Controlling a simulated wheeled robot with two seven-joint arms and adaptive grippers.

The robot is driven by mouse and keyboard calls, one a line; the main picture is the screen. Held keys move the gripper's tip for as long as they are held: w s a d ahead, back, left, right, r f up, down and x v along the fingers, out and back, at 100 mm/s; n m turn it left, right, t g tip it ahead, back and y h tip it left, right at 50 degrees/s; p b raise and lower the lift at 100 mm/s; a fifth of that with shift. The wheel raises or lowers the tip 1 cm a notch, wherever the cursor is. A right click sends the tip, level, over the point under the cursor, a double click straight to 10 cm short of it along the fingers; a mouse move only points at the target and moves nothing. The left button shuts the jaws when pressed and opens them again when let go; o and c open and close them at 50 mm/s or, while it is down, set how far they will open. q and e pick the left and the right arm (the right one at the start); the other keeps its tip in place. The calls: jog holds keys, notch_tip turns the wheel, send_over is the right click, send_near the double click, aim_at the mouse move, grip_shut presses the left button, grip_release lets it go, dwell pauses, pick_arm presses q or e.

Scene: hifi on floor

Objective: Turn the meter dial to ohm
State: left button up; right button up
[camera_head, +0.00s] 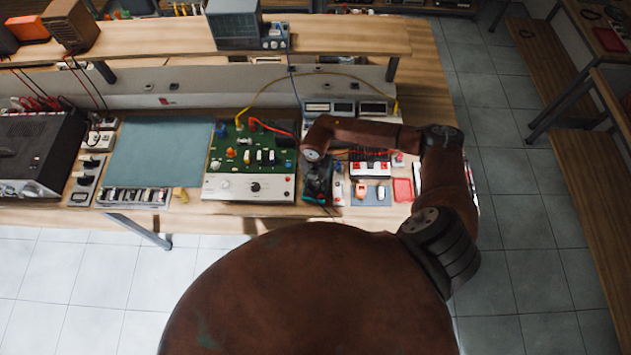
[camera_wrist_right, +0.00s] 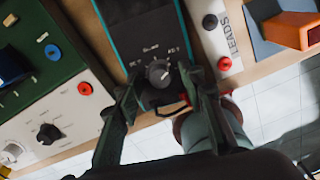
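The meter (camera_wrist_right: 148,30) is a dark box with a teal edge, lying on the bench. Its round grey dial (camera_wrist_right: 158,72) has a light pointer mark, and small blurred labels curve around its top. In the head view the meter (camera_head: 318,190) is partly hidden under my right arm. My right gripper (camera_wrist_right: 157,84) is open over the lower end of the meter. Its fingers stand either side of the dial, with a visible gap on each side. The gripper is hard to make out in the head view (camera_head: 317,170). My left gripper is not in view.
A green circuit board unit (camera_head: 252,150) with knobs stands left of the meter. A white LEADS strip (camera_wrist_right: 216,40) and an orange block (camera_wrist_right: 290,28) on a blue-grey mat lie to its right. The bench's front edge is close. A teal mat (camera_head: 155,150) farther left is clear.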

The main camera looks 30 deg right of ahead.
aim_at(315, 184)
notch_tip(315, 184, up, 12)
dwell(0.6)
